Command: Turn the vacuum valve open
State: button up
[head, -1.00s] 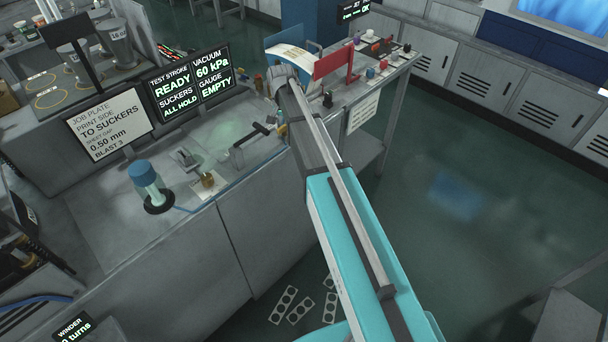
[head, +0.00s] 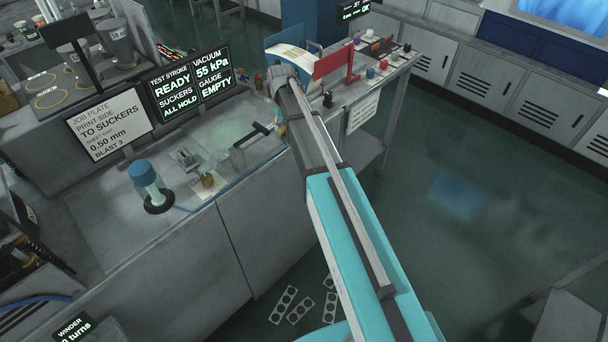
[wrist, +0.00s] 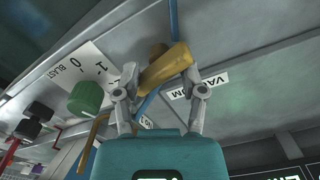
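The yellow valve lever (wrist: 166,66) shows in the wrist view beside an upside-down VACUUM label (wrist: 197,84). It lies slantwise at its brown hub (wrist: 157,50). My gripper (wrist: 161,76) has its two fingers spread, one on each side of the lever. I cannot tell whether either finger touches it. In the head view my arm hides the gripper and the valve. A dark display (head: 212,75) there reads VACUUM 55 kPa and GAUGE EMPTY.
A green knob (wrist: 86,97) stands left of my gripper, near a label (wrist: 78,68) reading BLAST. A blue hose (wrist: 174,20) runs by the lever. In the head view, a blue-capped cylinder (head: 147,180) stands on the bench, and a red panel (head: 333,62) stands beyond my arm.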

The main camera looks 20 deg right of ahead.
aim_at(284, 125)
jog(key=n, duration=0.5)
notch_tip(284, 125, up, 14)
jog(key=p, duration=1.4)
jog(key=s+f+m+b, duration=0.2)
jog(key=s+f+b, duration=0.1)
jog(key=s, duration=0.5)
jog(key=s+f+m+b, duration=0.2)
jog(key=s+f+b, duration=0.2)
jog(key=s, duration=0.5)
jog(key=s+f+m+b, duration=0.2)
jog(key=s+f+b, duration=0.1)
jog(key=s, duration=0.6)
jog(key=shift+a+f, duration=0.25)
jog(key=shift+a, duration=0.1)
jog(key=shift+o, duration=0.3)
jog(key=shift+s, duration=0.1)
